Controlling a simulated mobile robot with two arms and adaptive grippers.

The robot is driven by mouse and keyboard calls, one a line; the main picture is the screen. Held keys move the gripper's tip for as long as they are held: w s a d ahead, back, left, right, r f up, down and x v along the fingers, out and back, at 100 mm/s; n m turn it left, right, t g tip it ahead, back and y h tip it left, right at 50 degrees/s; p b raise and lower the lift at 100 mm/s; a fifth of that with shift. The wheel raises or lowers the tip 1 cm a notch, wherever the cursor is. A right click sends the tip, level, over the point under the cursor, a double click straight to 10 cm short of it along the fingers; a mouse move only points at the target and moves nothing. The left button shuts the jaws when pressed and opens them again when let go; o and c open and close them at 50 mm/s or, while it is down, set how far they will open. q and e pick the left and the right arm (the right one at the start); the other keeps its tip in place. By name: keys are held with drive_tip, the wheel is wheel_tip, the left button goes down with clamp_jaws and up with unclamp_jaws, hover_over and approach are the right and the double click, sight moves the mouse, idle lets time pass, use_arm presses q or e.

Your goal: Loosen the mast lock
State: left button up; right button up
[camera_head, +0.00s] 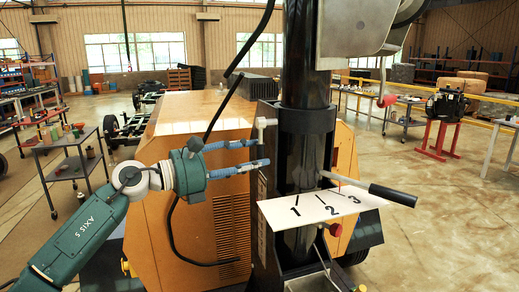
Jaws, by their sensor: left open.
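A black vertical mast (298,60) stands in a dark collar at the front of an orange light-tower body (195,125). A small light-grey T-shaped handle (265,122) sits at the left side of the collar and looks like the mast lock; I cannot be sure. My left gripper (264,152) is open, its two blue fingers pointing right, with the tips just below and close to that handle. I cannot tell whether they touch it. A lever with a black grip (392,194) lies over a white plate (280,212) marked 1, 2, 3. My right gripper is not in view.
A grey winch-like housing (352,30) with a red-knobbed crank (386,100) hangs at the upper right of the mast. Black cables loop beside my left gripper. A cart (70,160) stands at the left.

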use_arm(q)
drive_tip(key=shift+p+x, duration=0.3)
drive_tip(key=shift+x, duration=0.95)
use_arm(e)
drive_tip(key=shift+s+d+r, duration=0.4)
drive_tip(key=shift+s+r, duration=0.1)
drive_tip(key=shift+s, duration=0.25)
use_arm(q)
clamp_jaws()
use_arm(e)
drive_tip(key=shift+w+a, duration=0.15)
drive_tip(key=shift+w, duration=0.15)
use_arm(q)
drive_tip(key=shift+w+a, duration=0.1)
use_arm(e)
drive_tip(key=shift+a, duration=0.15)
